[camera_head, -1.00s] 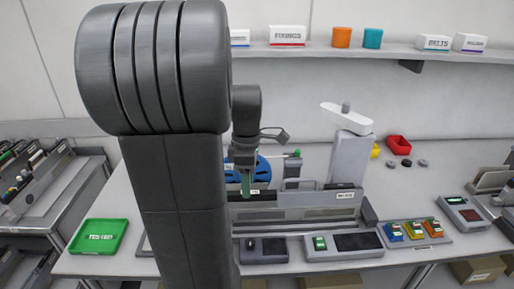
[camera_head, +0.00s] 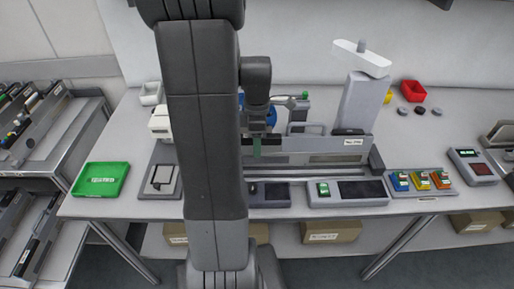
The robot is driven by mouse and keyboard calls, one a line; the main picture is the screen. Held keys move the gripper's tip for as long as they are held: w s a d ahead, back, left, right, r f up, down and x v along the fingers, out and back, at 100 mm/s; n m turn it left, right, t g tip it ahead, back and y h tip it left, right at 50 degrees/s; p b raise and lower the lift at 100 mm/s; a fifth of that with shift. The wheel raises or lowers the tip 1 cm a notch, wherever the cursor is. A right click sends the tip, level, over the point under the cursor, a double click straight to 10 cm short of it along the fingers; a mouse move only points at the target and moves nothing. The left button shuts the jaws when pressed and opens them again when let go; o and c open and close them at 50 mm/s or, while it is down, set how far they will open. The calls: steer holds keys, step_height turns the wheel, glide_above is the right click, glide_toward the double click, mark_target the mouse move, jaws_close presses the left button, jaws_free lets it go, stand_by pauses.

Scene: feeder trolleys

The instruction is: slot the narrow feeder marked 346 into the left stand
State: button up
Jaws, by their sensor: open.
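A long, narrow grey feeder (camera_head: 312,157) stands on edge on the workbench, right of my arm. It has a white label (camera_head: 352,142) near its right end, too small to read surely. My arm hides part of the bench. At the far left, a grey trolley stand (camera_head: 62,135) holds several feeders. Which stand the task calls left is not certain.
A green tray (camera_head: 100,180) lies at the bench's left front. A tester box (camera_head: 347,193), a panel with coloured blocks (camera_head: 420,183) and a red bin (camera_head: 413,91) sit to the right. A grey post with a white arm (camera_head: 362,95) rises behind the feeder. Boxes (camera_head: 332,232) lie below.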

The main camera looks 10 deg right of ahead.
mark_target(251, 149)
steer(key=shift+s+f, duration=0.2)
steer(key=shift+f, duration=1.1)
steer(key=shift+c, duration=0.5)
jaws_close()
steer(key=shift+w+a, duration=0.1)
steer(key=shift+a, duration=0.15)
steer(key=shift+w+a, duration=0.15)
steer(key=shift+a, duration=0.45)
steer(key=shift+w+a, duration=0.1)
steer(key=shift+a, duration=0.3)
steer(key=shift+o, duration=0.5)
jaws_free()
steer(key=shift+r, duration=0.1)
